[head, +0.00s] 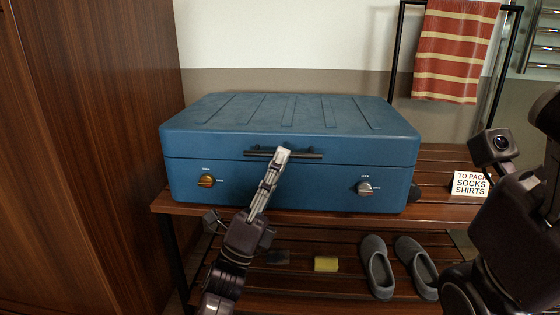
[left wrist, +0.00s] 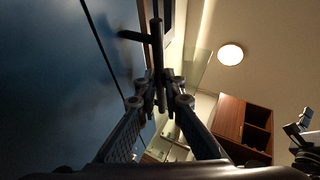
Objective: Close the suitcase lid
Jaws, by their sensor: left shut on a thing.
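The blue suitcase (head: 290,182) stands on a slatted wooden bench. Its ribbed lid (head: 230,110) lies down flat over the base, with only a thin dark seam along the front. A dark bar handle (head: 312,155) runs across the lid's front edge. My left gripper (head: 281,156) is shut on this handle. In the left wrist view, the fingers (left wrist: 165,88) close around the handle bar (left wrist: 157,45), beside the blue suitcase front (left wrist: 50,90). The front carries a brass latch knob (head: 206,181) and a silver one (head: 364,188). My right gripper's fingers do not show, only arm parts.
Grey slippers (head: 377,268) and a yellow block (head: 326,264) lie on the lower shelf. A striped towel (head: 455,50) hangs behind. A wooden panel (head: 90,150) stands at left.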

